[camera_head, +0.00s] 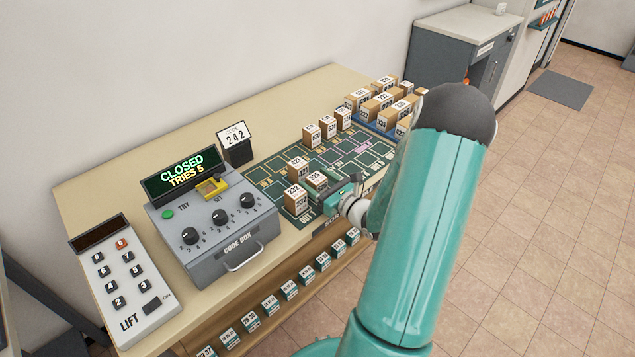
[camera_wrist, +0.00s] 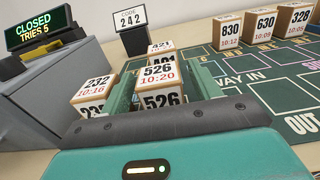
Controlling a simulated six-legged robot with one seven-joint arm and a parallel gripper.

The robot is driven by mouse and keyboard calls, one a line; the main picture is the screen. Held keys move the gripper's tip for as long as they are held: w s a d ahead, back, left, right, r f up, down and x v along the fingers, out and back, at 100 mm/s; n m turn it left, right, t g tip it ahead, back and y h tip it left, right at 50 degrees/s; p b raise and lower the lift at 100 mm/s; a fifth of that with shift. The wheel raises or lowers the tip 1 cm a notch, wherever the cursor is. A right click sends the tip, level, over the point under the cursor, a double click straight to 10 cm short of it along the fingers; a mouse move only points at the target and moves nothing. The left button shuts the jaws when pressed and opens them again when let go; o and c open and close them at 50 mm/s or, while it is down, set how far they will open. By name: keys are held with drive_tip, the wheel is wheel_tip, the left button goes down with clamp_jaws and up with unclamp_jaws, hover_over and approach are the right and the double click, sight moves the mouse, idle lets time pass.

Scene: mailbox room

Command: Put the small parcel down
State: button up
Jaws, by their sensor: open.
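A small parcel numbered 526 (camera_head: 317,181) stands upright on the green mat (camera_head: 273,169). In the wrist view the parcel 526 (camera_wrist: 160,83) is between the two fingers of my gripper (camera_wrist: 161,88), which is open around it. In the head view my gripper (camera_head: 331,190) reaches in from the right, low over the mat. Whether either finger touches the parcel cannot be told. The parcel's lower part is hidden by my gripper in the wrist view.
Parcel 232 (camera_head: 295,200) stands close on the left and parcel 421 (camera_head: 297,168) stands just behind. Several parcels stand at the mat's far side, with a blue tray (camera_head: 365,121) of more beyond. The code box (camera_head: 216,232) is left, its display reading CLOSED, TRIES 5.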

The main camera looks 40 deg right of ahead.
drive_tip(key=s, duration=1.2)
drive_tip(key=w+a+r+n+g+y, duration=0.1)
drive_tip(key=a+r+n+g+y, duration=0.25)
drive_tip(key=a+n, duration=0.45)
drive_tip(key=a+r+n+g+y, duration=0.3)
drive_tip(key=a+n+g, duration=0.2)
drive_tip(key=a, duration=0.4)
drive_tip(key=w+a+r+n+g+y, duration=0.1)
drive_tip(key=a+r+n+g+y, duration=0.2)
drive_tip(key=a+n+g, duration=0.35)
drive_tip(key=s+a+r+n+t+h, duration=0.1)
drive_tip(key=s+a+r+n+h, duration=0.2)
drive_tip(key=r+n+h, duration=0.2)
drive_tip(key=s+a+r+n+t+h, duration=0.1)
drive_tip(key=s+a+r+n+h, duration=0.2)
drive_tip(key=n, duration=0.8)
wheel_tip(320, 180, up, 3)
drive_tip(key=shift+s+a+f+t+h, duration=0.15)
drive_tip(key=shift+s+a+t+h, duration=0.15)
drive_tip(key=shift+a+h, duration=0.65)
drive_tip(key=shift+d, duration=0.25)
